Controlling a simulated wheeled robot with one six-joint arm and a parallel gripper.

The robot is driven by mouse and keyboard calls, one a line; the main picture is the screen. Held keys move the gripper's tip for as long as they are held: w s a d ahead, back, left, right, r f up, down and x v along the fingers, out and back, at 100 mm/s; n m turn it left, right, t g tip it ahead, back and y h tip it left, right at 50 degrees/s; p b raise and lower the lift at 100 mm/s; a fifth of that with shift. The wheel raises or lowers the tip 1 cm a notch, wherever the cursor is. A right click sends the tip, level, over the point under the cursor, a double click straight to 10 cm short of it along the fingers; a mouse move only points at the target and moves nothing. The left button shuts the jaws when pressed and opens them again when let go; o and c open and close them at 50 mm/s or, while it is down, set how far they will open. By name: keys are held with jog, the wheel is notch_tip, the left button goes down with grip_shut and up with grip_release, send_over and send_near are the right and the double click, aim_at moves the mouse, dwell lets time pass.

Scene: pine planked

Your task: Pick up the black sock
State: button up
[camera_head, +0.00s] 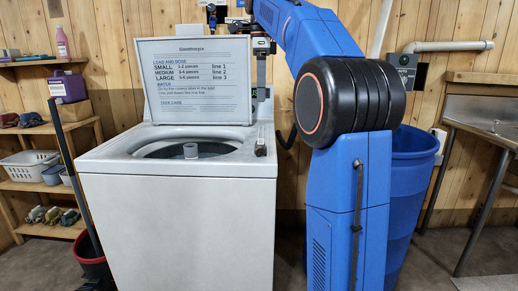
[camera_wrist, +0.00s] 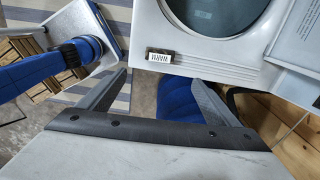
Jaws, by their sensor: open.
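I cannot make out a black sock for certain in either view. The white top-loading washer (camera_head: 178,225) stands in the middle of the head view with its lid up. Its round opening shows a dark inside and a pale central post (camera_head: 190,150); no sock can be told in there. In the wrist view, the washer's white top (camera_wrist: 165,30) and part of its opening are at the upper right. My gripper (camera_wrist: 161,77) is open and empty, its two grey fingers wide apart.
Shelves at left hold a white basket (camera_head: 30,164), a purple bottle (camera_head: 68,86) and small dark bundles (camera_head: 52,215). A red bucket (camera_head: 95,266) stands left of the washer. A blue bin (camera_head: 408,185) and a metal sink table (camera_head: 490,130) are at right.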

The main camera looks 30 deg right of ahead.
send_over(259, 142)
jog(key=f, duration=1.1)
jog(key=shift+s+d+f, duration=0.15)
jog(key=shift+d+f, duration=0.1)
jog(key=shift+f, duration=0.15)
jog(key=shift+a+f, duration=0.15)
jog(key=shift+f, duration=1.15)
jog(key=shift+a+f, duration=0.1)
jog(key=shift+f, duration=1.15)
jog(key=c, duration=1.1)
jog(key=shift+c, duration=0.2)
jog(key=shift+r, duration=0.1)
